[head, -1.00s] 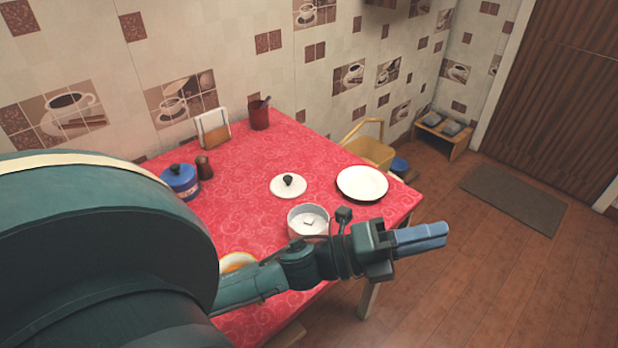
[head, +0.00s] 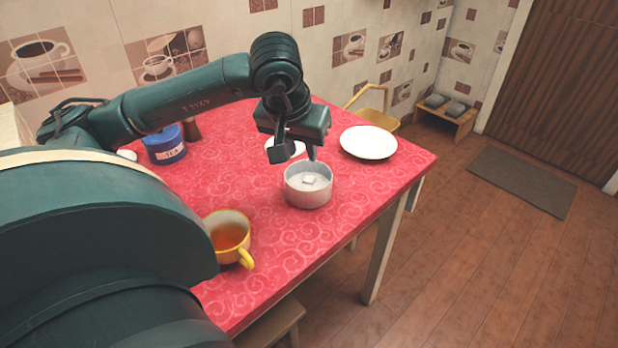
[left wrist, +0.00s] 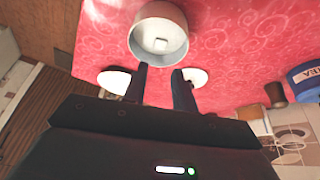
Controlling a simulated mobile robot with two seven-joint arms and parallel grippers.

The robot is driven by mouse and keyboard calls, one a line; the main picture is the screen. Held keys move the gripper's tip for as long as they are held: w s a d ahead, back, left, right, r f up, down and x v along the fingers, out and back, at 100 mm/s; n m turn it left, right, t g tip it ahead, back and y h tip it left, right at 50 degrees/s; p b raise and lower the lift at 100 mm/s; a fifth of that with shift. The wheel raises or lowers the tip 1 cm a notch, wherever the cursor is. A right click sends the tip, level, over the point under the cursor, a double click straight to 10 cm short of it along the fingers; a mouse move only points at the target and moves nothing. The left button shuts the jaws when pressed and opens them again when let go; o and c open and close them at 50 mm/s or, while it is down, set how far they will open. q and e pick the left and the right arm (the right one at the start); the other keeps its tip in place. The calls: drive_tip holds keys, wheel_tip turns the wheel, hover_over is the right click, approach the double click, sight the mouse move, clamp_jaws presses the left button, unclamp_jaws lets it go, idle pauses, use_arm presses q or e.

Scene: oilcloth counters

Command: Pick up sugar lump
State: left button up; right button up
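The sugar lump (head: 309,180) is a small white block inside a round pale bowl (head: 305,199), lying on white contents. It also shows in the left wrist view (left wrist: 161,44), with the bowl (left wrist: 138,42) around it. My left gripper (head: 312,156) points down just above and behind the bowl's far rim. In the left wrist view its two fingers (left wrist: 160,70) are apart with nothing between them, so it is open and empty. The fingertips appear close to the bowl's rim, but I cannot tell whether they touch it. My right gripper is not in view.
A white lid (head: 297,149) lies behind the gripper, partly hidden. A white plate (head: 368,142) lies to the right on the red table (head: 345,200). A yellow cup of tea (head: 229,236) stands front left, a blue tea tin (head: 165,146) farther back.

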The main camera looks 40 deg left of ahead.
use_arm(q)
hover_over(309, 178)
drive_tip(key=s, duration=0.2)
drive_tip(key=f, duration=0.2)
drive_tip(key=d+f, duration=0.1)
drive_tip(key=f, duration=0.1)
drive_tip(key=shift+f, duration=0.25)
drive_tip(key=b+x, duration=0.1)
drive_tip(key=x, duration=0.4)
drive_tip(key=shift+s+f, duration=0.15)
drive_tip(key=shift+c, duration=0.6)
clamp_jaws()
